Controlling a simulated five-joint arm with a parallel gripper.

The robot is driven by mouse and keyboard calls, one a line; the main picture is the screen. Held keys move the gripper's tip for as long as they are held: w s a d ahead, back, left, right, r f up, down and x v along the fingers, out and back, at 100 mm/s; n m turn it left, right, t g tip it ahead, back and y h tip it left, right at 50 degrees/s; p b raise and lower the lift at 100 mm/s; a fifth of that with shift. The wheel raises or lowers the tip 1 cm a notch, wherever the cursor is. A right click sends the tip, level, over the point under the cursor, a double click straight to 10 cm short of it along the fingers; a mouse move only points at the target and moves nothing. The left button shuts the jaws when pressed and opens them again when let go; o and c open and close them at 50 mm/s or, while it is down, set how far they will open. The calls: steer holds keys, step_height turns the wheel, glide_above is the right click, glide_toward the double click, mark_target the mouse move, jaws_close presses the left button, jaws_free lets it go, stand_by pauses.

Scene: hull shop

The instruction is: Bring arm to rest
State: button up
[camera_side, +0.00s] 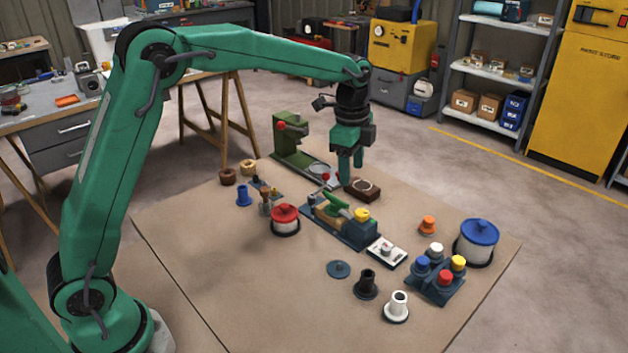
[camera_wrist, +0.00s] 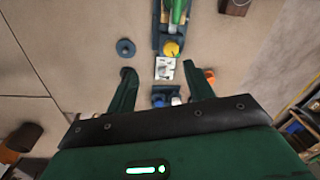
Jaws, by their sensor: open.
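My green arm is raised and bent over the mat. My gripper (camera_side: 351,174) hangs from it, fingers down, near a brown block with a round top (camera_side: 362,190). In the wrist view my gripper (camera_wrist: 158,70) has its two green fingers spread apart, with nothing held between them. Beyond and between the fingertips, a white plate (camera_wrist: 164,69) and a yellow knob (camera_wrist: 171,48) on a dark fixture show lower down. The height of the fingertips above the mat is hard to tell.
The brown mat (camera_side: 200,290) holds a green press (camera_side: 290,135), a red-lidded jar (camera_side: 285,221), a blue-lidded jar (camera_side: 477,243), a block of coloured knobs (camera_side: 437,284) and several small parts. The mat's front left is clear. A bench (camera_side: 60,118) stands at left.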

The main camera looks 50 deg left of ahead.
steer(key=s+a+r+n+t, duration=0.15)
steer(key=s+r+n, duration=0.25)
steer(key=s, duration=0.4)
steer(key=s+a+r+n+t, duration=0.1)
steer(key=s+a+r+n, duration=0.15)
steer(key=s+r, duration=0.4)
steer(key=s+a+f+n+t, duration=0.1)
steer(key=s+f+n, duration=0.1)
steer(key=s+n, duration=0.2)
steer(key=s+f+n+t, duration=0.1)
steer(key=s+f+n, duration=0.2)
steer(key=s, duration=0.8)
steer(key=shift+s+a+f+n, duration=0.15)
steer(key=shift+a+n, duration=0.2)
steer(key=shift+n, duration=0.1)
